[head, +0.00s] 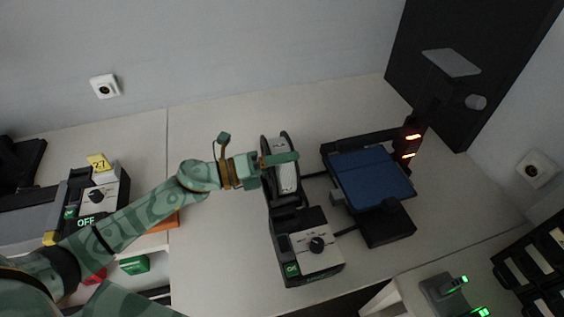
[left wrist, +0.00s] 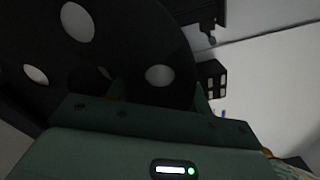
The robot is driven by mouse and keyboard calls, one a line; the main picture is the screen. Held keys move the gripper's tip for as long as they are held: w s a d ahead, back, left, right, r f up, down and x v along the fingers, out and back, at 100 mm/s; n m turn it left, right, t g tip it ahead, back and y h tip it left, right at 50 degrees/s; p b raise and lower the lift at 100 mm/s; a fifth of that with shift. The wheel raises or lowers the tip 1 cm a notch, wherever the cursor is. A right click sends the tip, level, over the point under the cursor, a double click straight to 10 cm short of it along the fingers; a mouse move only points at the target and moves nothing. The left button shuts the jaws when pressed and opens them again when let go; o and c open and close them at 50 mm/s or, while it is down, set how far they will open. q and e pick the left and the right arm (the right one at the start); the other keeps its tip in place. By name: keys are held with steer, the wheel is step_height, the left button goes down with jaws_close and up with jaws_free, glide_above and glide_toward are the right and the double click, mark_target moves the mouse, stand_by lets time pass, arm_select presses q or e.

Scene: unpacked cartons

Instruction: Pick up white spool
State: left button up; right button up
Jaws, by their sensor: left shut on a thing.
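The white spool (head: 287,178) has a pale core between dark round side discs. It stands upright at the back of a black unit with a dial (head: 316,244), near the middle of the table. My left gripper (head: 281,159) reaches in from the left and is shut on the spool at its upper part. In the left wrist view a dark disc with round holes (left wrist: 115,55) fills the upper left, close to the gripper body. The gripper hides part of the spool, and I cannot tell whether the spool is clear of its holder. My right gripper is not in view.
Right of the spool stands a black machine with a blue plate (head: 371,180) and a tall post with orange lights. A second dial unit (head: 98,196) with a yellow tag is at the left. Green-lit devices (head: 447,294) and dark bins (head: 538,265) are lower right. The table behind the spool is clear.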

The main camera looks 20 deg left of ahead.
mark_target(283, 151)
arm_select(q)
step_height(283, 151, up, 3)
steer(key=shift+r+p, duration=0.1)
steer(key=shift+p, duration=0.4)
steer(key=s+d+r+p, duration=0.1)
steer(key=s+r+p, duration=0.1)
steer(key=s+r, duration=0.2)
steer(key=s+d+r+p, duration=0.2)
steer(key=s+r, duration=0.3)
steer(key=s, duration=0.4)
steer(key=shift+s+r+p, duration=0.15)
steer(key=shift+s+p, duration=0.25)
steer(key=shift+p, duration=0.2)
steer(key=shift+w+d, duration=0.1)
